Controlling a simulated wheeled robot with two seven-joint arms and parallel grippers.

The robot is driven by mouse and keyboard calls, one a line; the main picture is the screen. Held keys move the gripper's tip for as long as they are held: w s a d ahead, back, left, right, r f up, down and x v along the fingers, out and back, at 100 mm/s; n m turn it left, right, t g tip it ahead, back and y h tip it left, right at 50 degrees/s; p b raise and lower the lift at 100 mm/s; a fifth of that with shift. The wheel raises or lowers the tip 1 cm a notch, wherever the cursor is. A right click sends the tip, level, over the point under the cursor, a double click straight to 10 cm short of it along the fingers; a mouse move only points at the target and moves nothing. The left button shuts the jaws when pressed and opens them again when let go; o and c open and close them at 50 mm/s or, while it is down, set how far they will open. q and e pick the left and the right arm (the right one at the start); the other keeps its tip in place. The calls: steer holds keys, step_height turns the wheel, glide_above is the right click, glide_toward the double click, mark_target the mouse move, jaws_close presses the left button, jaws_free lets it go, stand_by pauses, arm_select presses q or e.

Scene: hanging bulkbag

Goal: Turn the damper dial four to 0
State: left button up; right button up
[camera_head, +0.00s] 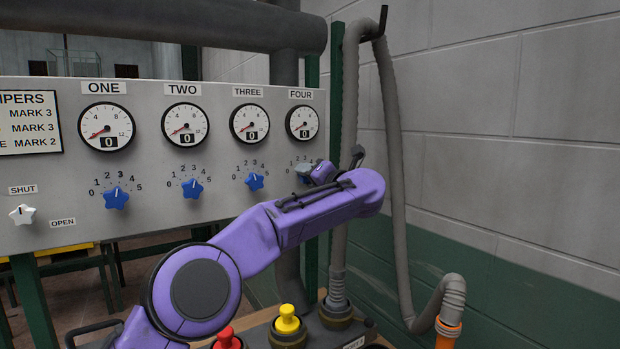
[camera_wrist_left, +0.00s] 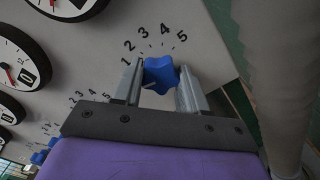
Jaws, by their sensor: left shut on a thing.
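Damper dial four is a blue star-shaped knob (camera_wrist_left: 159,73) on the grey panel (camera_head: 240,205), under the gauge labelled FOUR (camera_head: 302,122). My left gripper (camera_head: 305,172) is at this dial, its arm reaching across the right part of the panel. In the left wrist view, its two grey fingers (camera_wrist_left: 159,84) are shut on the knob, one on each side. The scale numbers 1 to 5 show around it; the 0 is hidden behind the left finger. A small pale mark shows at the knob's lower left. The gauge's window shows 0. My right gripper is out of view.
Blue dials one (camera_head: 116,198), two (camera_head: 192,188) and three (camera_head: 256,181) sit to the left, under their gauges. A white star knob (camera_head: 22,214) is between SHUT and OPEN. A grey hose (camera_head: 392,150) hangs at right. Red and yellow knobs (camera_head: 287,320) stand below.

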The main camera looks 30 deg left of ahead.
arm_select(q)
steer(key=o, duration=1.1)
steer(key=shift+a+r, duration=0.1)
steer(key=shift+r, duration=0.45)
steer(key=shift+c, duration=0.2)
steer(key=b+v, duration=0.3)
steer(key=v, duration=0.7)
steer(key=shift+d+f+b, duration=0.25)
steer(key=shift+f+b, duration=0.1)
steer(key=shift+b, duration=0.05)
